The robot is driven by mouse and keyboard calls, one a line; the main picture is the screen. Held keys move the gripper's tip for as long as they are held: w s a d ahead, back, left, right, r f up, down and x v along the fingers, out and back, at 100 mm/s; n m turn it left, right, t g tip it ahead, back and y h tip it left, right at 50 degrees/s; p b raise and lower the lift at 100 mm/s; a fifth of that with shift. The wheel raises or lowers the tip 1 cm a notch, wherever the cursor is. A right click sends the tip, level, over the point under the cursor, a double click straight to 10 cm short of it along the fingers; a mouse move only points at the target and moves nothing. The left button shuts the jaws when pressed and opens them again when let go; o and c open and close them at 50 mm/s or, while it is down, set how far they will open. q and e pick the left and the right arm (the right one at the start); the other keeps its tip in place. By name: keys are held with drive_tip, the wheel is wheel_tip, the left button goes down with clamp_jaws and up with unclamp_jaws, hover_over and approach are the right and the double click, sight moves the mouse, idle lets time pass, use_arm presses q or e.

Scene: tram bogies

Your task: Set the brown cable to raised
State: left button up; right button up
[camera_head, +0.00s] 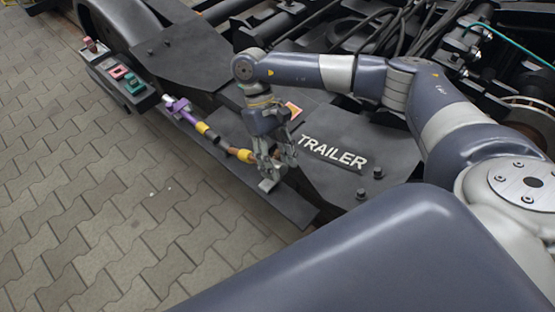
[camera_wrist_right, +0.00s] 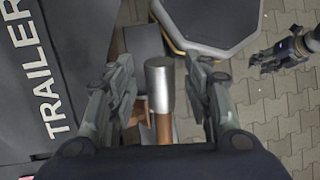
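The brown cable (camera_head: 240,154) lies along the dark side ledge, beside my right gripper. In the right wrist view its brown part (camera_wrist_right: 164,128) sits below a grey metal cylinder (camera_wrist_right: 160,78). My right gripper (camera_head: 277,168) points down over the ledge near the TRAILER lettering. In the right wrist view its fingers (camera_wrist_right: 162,92) stand apart on either side of the metal cylinder, with visible gaps. The gripper hides part of the cable end in the head view. My left gripper (camera_wrist_right: 268,62) shows small at the upper right of the right wrist view; its opening is unclear.
A purple cable piece (camera_head: 180,108) and a yellow-banded connector (camera_head: 206,131) lie farther along the ledge. A button box (camera_head: 125,78) with red and green buttons is at the upper left. The TRAILER plate (camera_head: 335,168) is beside my gripper. Paved floor (camera_head: 110,210) is open at left.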

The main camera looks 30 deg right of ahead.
drive_tip(key=shift+r, duration=0.15)
drive_tip(key=v, duration=1.1)
drive_tip(key=shift+w+r, duration=0.25)
drive_tip(key=shift+r, duration=0.05)
